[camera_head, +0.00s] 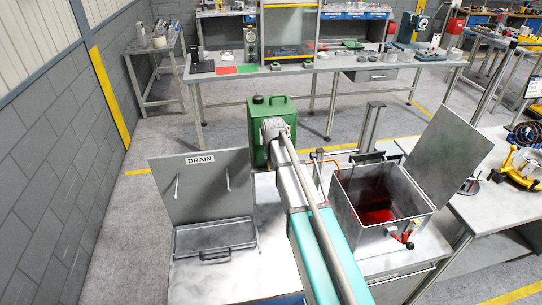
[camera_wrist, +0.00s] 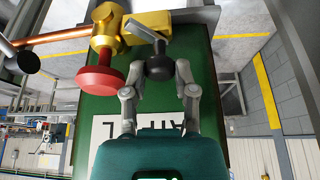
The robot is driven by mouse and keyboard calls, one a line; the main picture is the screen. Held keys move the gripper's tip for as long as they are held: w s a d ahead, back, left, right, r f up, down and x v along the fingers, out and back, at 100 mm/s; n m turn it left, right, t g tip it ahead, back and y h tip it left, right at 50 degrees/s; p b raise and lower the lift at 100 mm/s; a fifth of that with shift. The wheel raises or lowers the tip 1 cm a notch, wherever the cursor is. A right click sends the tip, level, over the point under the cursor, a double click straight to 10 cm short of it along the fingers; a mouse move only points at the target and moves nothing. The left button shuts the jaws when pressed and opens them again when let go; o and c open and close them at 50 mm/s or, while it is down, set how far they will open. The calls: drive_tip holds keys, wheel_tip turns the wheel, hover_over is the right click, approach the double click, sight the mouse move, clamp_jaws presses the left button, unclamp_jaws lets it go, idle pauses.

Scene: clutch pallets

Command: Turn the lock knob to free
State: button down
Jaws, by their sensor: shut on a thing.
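In the wrist view a black round knob (camera_wrist: 160,67) sits between the fingertips of my gripper (camera_wrist: 159,78), which is shut on it. A grey lever (camera_wrist: 146,33) lies across just beyond the black knob. A red knob (camera_wrist: 94,81) on a brass fitting (camera_wrist: 106,38) stands left of my left finger, apart from it. I cannot tell for certain from markings which knob is the lock knob. In the head view my arm reaches toward a green canister (camera_head: 281,103), and my fingers and the knobs are hidden.
A copper pipe (camera_wrist: 62,35) runs left from the brass fitting. In the head view an open metal box (camera_head: 350,222) with a red bottom stands right of my arm, its lid (camera_head: 447,150) raised. A panel marked DRAIN (camera_head: 200,185) stands to the left.

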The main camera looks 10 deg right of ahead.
drive_tip(key=m, duration=0.2)
drive_tip(key=m+h, duration=0.1)
drive_tip(key=m, duration=0.1)
drive_tip(key=shift+a+g+h, duration=0.15)
drive_tip(key=shift+g+h, duration=0.15)
drive_tip(key=shift+m+g+h, duration=0.4)
drive_tip(key=shift+m+h, duration=0.2)
drive_tip(key=shift+m, duration=1.4)
drive_tip(key=shift+c, duration=2.1)
unclamp_jaws()
drive_tip(key=shift+w, duration=0.1)
wheel_tip(320, 180, up, 9)
drive_tip(key=p, duration=0.9)
drive_tip(key=shift+r, duration=0.15)
drive_tip(key=shift+r+p, duration=0.45)
drive_tip(key=shift+p, duration=0.15)
